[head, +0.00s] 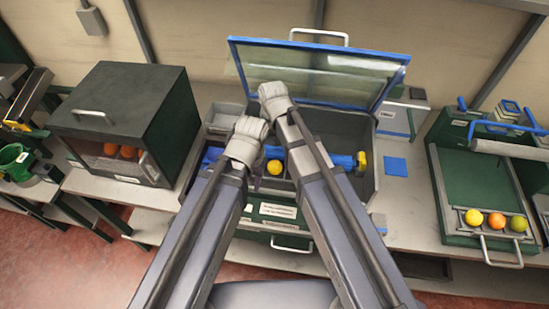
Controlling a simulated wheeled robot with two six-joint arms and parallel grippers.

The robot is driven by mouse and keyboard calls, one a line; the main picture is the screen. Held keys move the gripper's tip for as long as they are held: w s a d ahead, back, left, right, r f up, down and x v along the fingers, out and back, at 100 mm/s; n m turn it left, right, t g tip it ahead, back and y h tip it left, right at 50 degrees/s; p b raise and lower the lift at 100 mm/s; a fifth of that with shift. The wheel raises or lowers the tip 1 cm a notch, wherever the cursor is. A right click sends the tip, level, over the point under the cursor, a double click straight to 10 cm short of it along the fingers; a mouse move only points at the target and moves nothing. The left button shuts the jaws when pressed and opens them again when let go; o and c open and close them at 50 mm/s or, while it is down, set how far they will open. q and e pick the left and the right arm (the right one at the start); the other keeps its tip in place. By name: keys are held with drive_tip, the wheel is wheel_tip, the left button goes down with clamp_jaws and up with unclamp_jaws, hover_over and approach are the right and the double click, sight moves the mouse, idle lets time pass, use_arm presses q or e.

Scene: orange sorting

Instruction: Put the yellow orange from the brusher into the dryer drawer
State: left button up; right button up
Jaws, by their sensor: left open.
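The yellow orange (274,168) lies in the brusher (362,196), the grey box in the middle with a blue roller brush (343,161) across it. My left gripper (257,181) is open, mostly hidden by its own wrist, just left of the yellow orange and apparently not holding it. My right arm crosses the brusher to the right of the orange; its gripper is hidden behind the arm. A green tray with a front handle (478,185) stands at the right. I cannot tell which unit has the dryer drawer.
The brusher's blue-framed clear lid (318,72) stands open at the back. A dark green cabinet (127,100) with oranges inside is at the left. Yellow, orange and green fruits (496,220) sit at the right tray's front. A blue square (396,167) lies on the table.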

sight(275, 163)
drive_tip(key=shift+w, duration=0.1)
drive_tip(key=shift+f+b, duration=0.25)
drive_tip(key=shift+b, duration=0.1)
drive_tip(key=shift+f+b, duration=0.35)
drive_tip(key=shift+b, duration=0.05)
drive_tip(key=shift+f+b, duration=0.65)
drive_tip(key=shift+f, duration=0.1)
drive_tip(key=shift+s+f+b, duration=0.2)
drive_tip(key=shift+f+b, duration=0.25)
drive_tip(key=shift+b, duration=0.05)
use_arm(q)
drive_tip(key=f+b, duration=0.1)
drive_tip(key=f, duration=0.1)
drive_tip(key=d+f+b, duration=0.1)
drive_tip(key=f, duration=0.2)
drive_tip(key=d+f+b, duration=0.1)
drive_tip(key=f+b, duration=0.1)
drive_tip(key=f, duration=0.1)
drive_tip(key=shift+w, duration=0.3)
use_arm(e)
drive_tip(key=f, duration=0.4)
drive_tip(key=shift+s+d+f, duration=0.15)
drive_tip(key=shift+d, duration=0.15)
use_arm(q)
drive_tip(key=shift+r, duration=0.15)
